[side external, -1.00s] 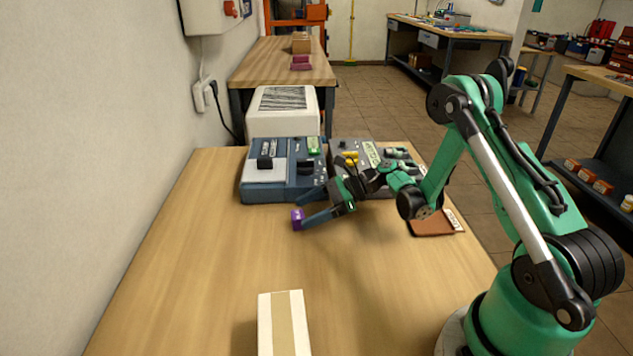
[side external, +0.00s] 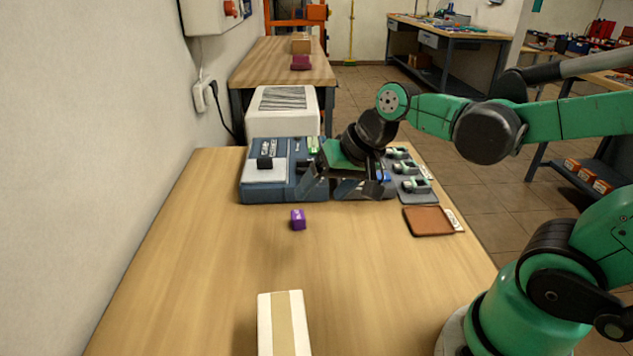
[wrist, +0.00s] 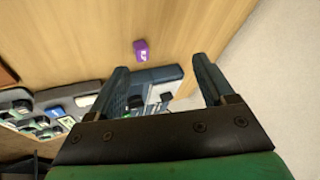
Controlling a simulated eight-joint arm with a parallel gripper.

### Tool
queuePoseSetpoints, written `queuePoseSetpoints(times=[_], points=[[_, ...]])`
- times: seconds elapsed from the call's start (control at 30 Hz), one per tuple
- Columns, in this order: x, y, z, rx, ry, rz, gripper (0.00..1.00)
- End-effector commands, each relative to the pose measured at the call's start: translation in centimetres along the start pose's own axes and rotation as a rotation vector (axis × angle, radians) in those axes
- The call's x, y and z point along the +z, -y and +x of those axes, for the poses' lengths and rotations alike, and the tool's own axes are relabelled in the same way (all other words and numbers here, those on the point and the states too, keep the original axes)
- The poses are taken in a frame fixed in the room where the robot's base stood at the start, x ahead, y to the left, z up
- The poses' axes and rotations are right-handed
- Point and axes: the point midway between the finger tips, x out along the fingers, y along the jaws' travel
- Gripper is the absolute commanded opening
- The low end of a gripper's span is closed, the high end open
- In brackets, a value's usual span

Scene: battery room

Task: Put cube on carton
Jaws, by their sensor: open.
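The small purple cube (side external: 298,219) sits on the wooden table, left of and nearer the camera than my gripper. It also shows in the wrist view (wrist: 140,49), beyond the fingertips and toward the left finger. The carton (side external: 284,322), white with a tan stripe, lies at the front of the table, nearer the camera than the cube. My gripper (side external: 345,190) is above the table by the blue equipment, apart from the cube. In the wrist view its fingers (wrist: 162,70) are spread with nothing between them in their grip.
Blue-grey devices (side external: 270,190) and a panel with green parts (side external: 415,187) stand at the table's back. A white box with a vented top (side external: 283,118) is behind them. A brown pad (side external: 429,221) lies at the right edge. The table between cube and carton is clear.

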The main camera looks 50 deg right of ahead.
Motion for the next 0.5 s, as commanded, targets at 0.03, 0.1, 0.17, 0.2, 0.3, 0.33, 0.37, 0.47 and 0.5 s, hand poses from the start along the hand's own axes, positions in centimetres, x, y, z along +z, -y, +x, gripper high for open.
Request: queuePoseSetpoints(times=[0.03, 0.1, 0.17, 0.2, 0.3, 0.33, 0.37, 0.47, 0.5], points=[[0.8, 0.0, -0.6, 0.021, -0.026, -0.116, 0.75], [1.3, -0.2, -1.1, 0.051, -0.062, -0.262, 0.75], [1.7, -0.3, -1.5, 0.073, -0.085, -0.359, 0.75], [1.8, -0.4, -1.6, 0.083, -0.097, -0.409, 0.75], [2.0, -0.5, -1.9, 0.100, -0.113, -0.484, 0.82], [2.0, -0.6, -1.9, 0.103, -0.116, -0.494, 0.82], [2.0, -0.6, -1.9, 0.105, -0.118, -0.501, 0.82], [2.0, -0.6, -1.9, 0.106, -0.118, -0.504, 0.82], [2.0, -0.6, -1.9, 0.105, -0.118, -0.503, 0.82]])
